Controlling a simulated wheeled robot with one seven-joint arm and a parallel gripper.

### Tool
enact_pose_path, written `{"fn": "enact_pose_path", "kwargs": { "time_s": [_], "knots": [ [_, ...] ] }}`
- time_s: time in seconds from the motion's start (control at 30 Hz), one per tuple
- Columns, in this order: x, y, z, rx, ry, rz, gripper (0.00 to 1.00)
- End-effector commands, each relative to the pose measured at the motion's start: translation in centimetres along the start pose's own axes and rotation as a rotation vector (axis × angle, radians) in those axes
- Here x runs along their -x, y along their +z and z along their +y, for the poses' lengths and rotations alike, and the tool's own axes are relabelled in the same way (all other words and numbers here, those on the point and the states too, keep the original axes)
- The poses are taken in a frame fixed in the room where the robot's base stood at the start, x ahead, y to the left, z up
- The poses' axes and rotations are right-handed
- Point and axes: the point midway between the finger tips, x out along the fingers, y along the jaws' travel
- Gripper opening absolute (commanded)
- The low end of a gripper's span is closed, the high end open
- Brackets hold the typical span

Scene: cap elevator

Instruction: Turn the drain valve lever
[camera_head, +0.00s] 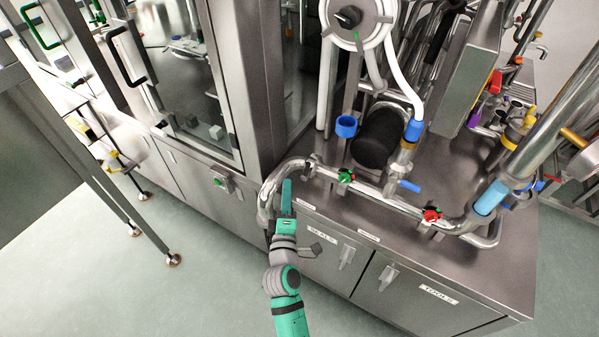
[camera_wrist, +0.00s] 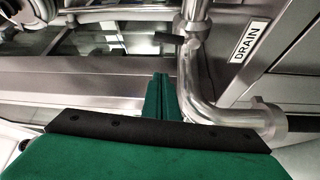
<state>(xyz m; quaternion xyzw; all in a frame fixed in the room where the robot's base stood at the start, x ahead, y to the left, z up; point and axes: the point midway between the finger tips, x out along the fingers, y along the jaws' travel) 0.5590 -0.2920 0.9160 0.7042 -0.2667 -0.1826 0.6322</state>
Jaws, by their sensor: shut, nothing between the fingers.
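My gripper (camera_head: 286,188) has green fingers and points up along the cabinet front, beside the bent steel pipe (camera_head: 268,190). Its fingers are together and empty in the wrist view (camera_wrist: 160,90). There, a steel pipe elbow (camera_wrist: 197,95) is just right of the fingertips; I cannot tell whether they touch. A white DRAIN label (camera_wrist: 250,41) is to the right of the pipe. A dark bar (camera_wrist: 169,38) lies beside the pipe above the fingertips; I cannot tell whether it is the drain valve lever. In the head view, my gripper and arm hide part of this area.
A green valve handle (camera_head: 345,176), a blue lever (camera_head: 409,186) and a red valve handle (camera_head: 431,214) sit along the pipes to the right. A dark grey piece (camera_head: 318,249) sticks out right of my arm. Open floor (camera_head: 205,290) is to the left.

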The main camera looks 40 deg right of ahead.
Motion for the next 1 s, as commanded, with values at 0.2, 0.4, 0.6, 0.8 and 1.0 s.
{"fn": "enact_pose_path", "kwargs": {
  "time_s": [0.2,0.4,0.6,0.8,1.0],
  "knots": [
    [-3.7,-0.1,0.1,-0.003,0.002,0.001,0.00],
    [-6.8,-0.1,0.1,-0.003,0.001,0.001,0.00],
    [-7.5,1.2,-0.1,-0.003,-0.002,0.002,0.00],
    [-6.8,2.6,-0.1,-0.003,-0.001,0.007,0.00],
    [-6.6,3.6,0.0,-0.002,0.001,0.003,0.00]
  ]
}}
